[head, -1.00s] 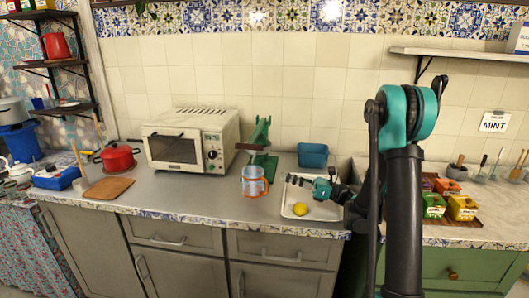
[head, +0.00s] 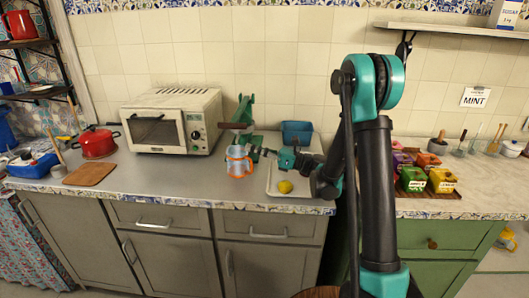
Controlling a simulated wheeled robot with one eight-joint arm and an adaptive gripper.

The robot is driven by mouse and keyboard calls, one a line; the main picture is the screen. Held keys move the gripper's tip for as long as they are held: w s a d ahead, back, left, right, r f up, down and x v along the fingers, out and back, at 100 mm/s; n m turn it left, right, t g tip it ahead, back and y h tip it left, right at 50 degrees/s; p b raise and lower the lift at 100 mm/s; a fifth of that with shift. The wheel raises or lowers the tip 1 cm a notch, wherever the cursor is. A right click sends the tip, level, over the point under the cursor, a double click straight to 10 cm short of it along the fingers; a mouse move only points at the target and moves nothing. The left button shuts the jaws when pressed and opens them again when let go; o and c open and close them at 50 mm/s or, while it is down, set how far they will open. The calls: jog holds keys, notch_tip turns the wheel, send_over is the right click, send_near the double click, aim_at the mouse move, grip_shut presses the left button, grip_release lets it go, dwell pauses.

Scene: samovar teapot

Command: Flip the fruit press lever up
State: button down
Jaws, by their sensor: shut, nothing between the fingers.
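The green fruit press (head: 244,112) stands on the counter between the toaster oven and the blue bin. Its lever has a brown handle (head: 232,125) that sticks out to the left, below the top of the press. My gripper (head: 260,152) is shut and empty. It reaches in from the right, low, close to the right side of the press base and below the lever handle. I cannot tell whether it touches the press.
A clear cup with an orange rim and handle (head: 238,162) stands just in front of the press. The toaster oven (head: 172,122) is close on the left; a blue bin (head: 297,133) stands behind my gripper.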

jog(key=shift+w+a+r, duration=0.15)
jog(key=shift+a+r, duration=0.3)
jog(key=shift+r, duration=0.3)
jog(key=shift+w+a+r, duration=0.15)
jog(key=shift+a+r, duration=0.25)
jog(key=shift+r, duration=0.4)
jog(key=shift+w+a+r, duration=0.15)
jog(key=shift+a+r, duration=0.3)
jog(key=shift+r, duration=0.3)
jog(key=shift+r, duration=0.15)
